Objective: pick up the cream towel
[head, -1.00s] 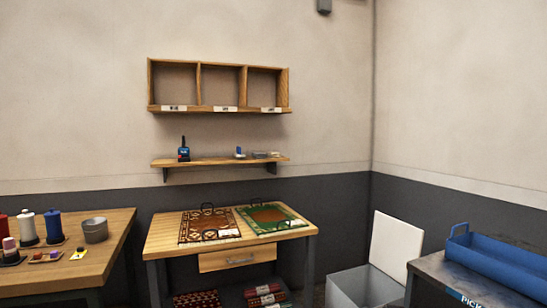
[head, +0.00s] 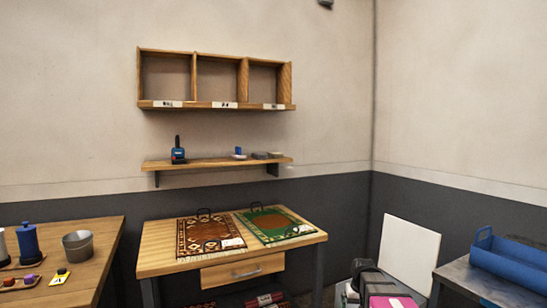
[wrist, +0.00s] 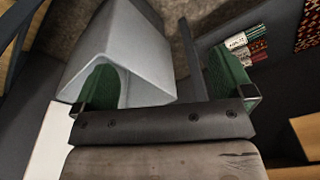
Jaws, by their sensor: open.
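I cannot make out a cream towel in either view. My gripper (wrist: 165,88) shows in the wrist view with its two green-faced fingers wide apart. A pale grey folded or box-like shape (wrist: 125,45) lies at the left finger and partly covers it. I cannot tell what it is or whether it touches the finger. In the head view, part of my dark arm stands at the bottom right, in front of the white upright panel (head: 410,250), and hides the grey bin seen there earlier.
A wooden table (head: 160,250) holds a brown rug (head: 195,240) and a green rug (head: 285,235). Labelled rolls (wrist: 240,45) lie below. A blue tray (head: 510,255) stands on the right bench. The left table (head: 100,240) carries spools and a metal bucket (head: 77,245). Shelves hang above.

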